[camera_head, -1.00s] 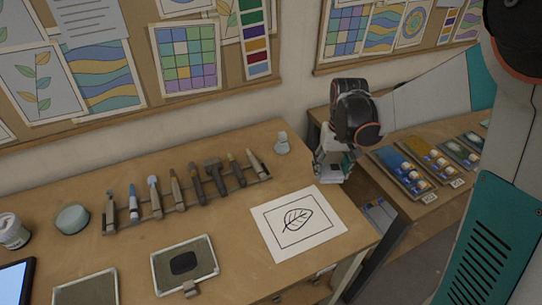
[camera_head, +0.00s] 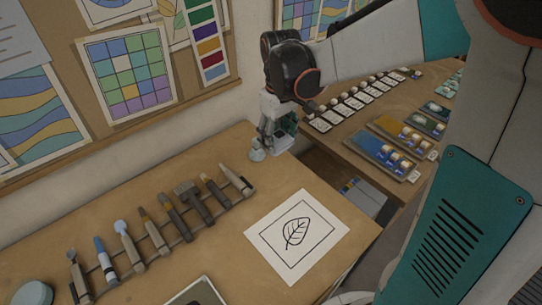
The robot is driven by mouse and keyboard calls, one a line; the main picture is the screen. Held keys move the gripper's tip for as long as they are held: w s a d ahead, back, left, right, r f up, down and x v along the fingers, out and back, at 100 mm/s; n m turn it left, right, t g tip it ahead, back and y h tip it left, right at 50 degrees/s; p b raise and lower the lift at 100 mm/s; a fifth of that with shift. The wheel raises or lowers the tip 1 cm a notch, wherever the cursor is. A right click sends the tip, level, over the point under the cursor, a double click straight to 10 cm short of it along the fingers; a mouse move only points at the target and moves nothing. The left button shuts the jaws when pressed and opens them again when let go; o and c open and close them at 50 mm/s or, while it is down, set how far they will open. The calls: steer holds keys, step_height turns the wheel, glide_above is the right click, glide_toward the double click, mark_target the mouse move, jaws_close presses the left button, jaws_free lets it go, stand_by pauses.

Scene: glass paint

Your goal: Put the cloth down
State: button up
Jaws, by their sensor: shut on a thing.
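My gripper (camera_head: 279,136) is at the back right corner of the wooden table, pointing down, close to the tabletop. It is shut on the cloth, but its own body and the small view hide nearly all of what it holds. A small pale grey-green object (camera_head: 257,151) stands on the table at the gripper's left. In this view it overlaps the gripper's edge, and I cannot tell whether they touch.
A rack of brushes and tools (camera_head: 160,234) lies left of the gripper. A sheet with a leaf drawing (camera_head: 297,235) lies in front. A second table at right holds paint trays (camera_head: 386,149) and small cards (camera_head: 352,102). Bare wood lies between rack and sheet.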

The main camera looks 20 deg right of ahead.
mark_target(278, 174)
step_height(278, 174, down, 12)
steer(key=b, duration=0.3)
steer(key=shift+r, duration=0.1)
steer(key=shift+b, duration=0.35)
steer(key=o, duration=0.9)
steer(key=shift+o, duration=0.2)
